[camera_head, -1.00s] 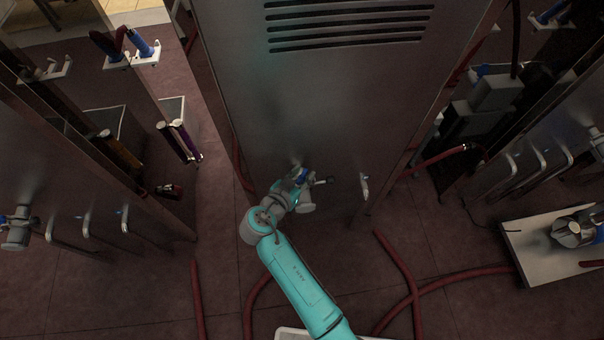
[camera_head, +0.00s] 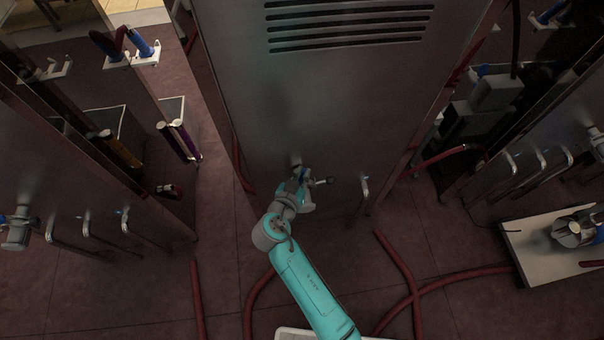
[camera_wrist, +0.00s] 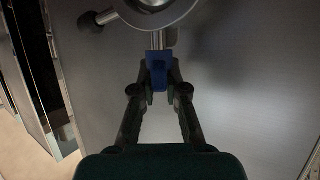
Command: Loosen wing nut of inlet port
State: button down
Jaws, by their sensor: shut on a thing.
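The inlet port (camera_wrist: 158,8) is a round metal fitting on the face of the grey metal cabinet, at the top of the wrist view. A metal stem (camera_wrist: 158,40) runs down from it to a blue wing nut (camera_wrist: 157,72). My gripper (camera_wrist: 158,84) is shut on the blue wing nut, with a dark finger on each side of it. In the head view my gripper (camera_head: 300,182) is at the lower front of the cabinet, and my wrist hides much of the port and nut.
A black-knobbed lever (camera_wrist: 92,22) sticks out left of the port. A bent metal pipe (camera_head: 365,192) is to the right on the cabinet (camera_head: 330,100). Red hoses (camera_head: 400,270) lie on the floor. Neighbouring cabinets stand left and right.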

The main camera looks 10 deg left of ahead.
jog(key=n+y, duration=0.6)
jog(key=y, duration=0.1)
jog(key=shift+n+g+y, duration=0.3)
jog(key=shift+d+n+g+y, duration=0.1)
jog(key=shift+n+g+y, duration=1.7)
jog(key=shift+n+y, duration=0.95)
jog(key=n+g+y, duration=0.1)
jog(key=n+g, duration=0.2)
jog(key=n+g+y, duration=0.2)
jog(key=n+g, duration=0.1)
jog(key=shift+w, duration=0.1)
jog(key=n+g, duration=0.2)
jog(key=g, duration=0.1)
jog(key=n+g, duration=0.3)
jog(key=shift+s+f+n, duration=0.1)
jog(key=shift+s+n, duration=0.1)
jog(key=shift+n, duration=0.05)
jog(key=shift+g, duration=0.5)
jog(key=c, duration=1.2)
grip_release()
jog(key=shift+w, duration=0.1)
